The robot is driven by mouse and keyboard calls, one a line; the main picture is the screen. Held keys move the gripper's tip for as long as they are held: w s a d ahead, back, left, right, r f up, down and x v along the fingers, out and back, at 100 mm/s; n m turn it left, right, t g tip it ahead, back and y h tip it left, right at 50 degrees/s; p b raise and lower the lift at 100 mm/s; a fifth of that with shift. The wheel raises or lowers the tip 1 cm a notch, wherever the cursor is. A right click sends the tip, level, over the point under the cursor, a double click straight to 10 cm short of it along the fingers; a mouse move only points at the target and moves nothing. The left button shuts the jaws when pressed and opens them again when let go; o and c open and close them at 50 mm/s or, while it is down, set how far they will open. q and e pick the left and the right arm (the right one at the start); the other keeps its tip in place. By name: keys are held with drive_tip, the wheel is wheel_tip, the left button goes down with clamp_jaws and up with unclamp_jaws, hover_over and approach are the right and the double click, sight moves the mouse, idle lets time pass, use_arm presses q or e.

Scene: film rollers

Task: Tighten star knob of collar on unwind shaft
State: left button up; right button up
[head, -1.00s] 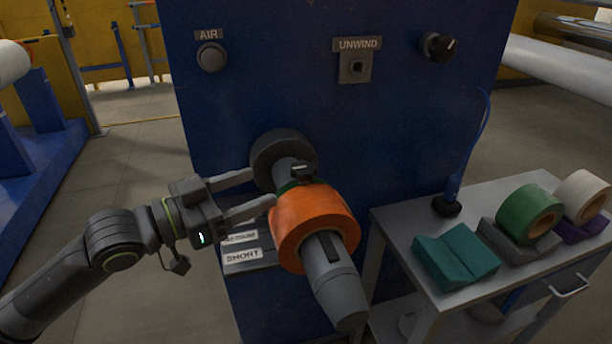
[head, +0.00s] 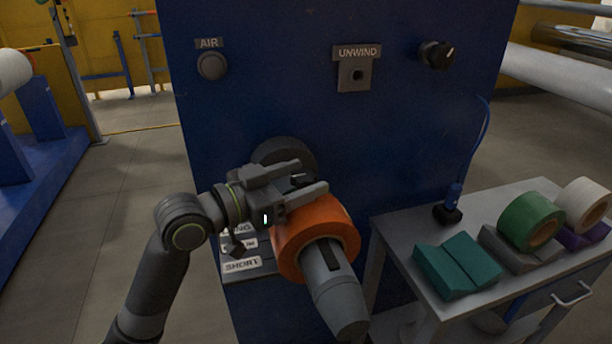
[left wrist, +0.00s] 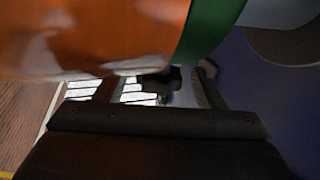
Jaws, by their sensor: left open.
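The unwind shaft (head: 338,295) sticks out of the blue panel towards me and carries an orange roll (head: 335,215). A green ring (left wrist: 207,28), which looks like the collar, sits right behind the roll in the left wrist view; my gripper mostly hides it in the head view. The dark star knob (head: 298,178) is only partly visible above it. My left gripper (head: 310,177) is open, reaching over the top of the shaft behind the roll, with its fingers on either side of the knob. I cannot tell whether they touch it. My right gripper is not in view.
The blue panel (head: 420,130) has an AIR button (head: 211,66) and an UNWIND switch (head: 357,75). Labelled plates (head: 242,265) are below the gripper. At right, a cart (head: 400,235) holds a teal block (head: 457,265), a green roll (head: 530,218) and a white roll (head: 583,205).

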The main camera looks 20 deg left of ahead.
use_arm(q)
drive_tip(key=shift+w+d, duration=0.5)
drive_tip(key=shift+w, duration=0.05)
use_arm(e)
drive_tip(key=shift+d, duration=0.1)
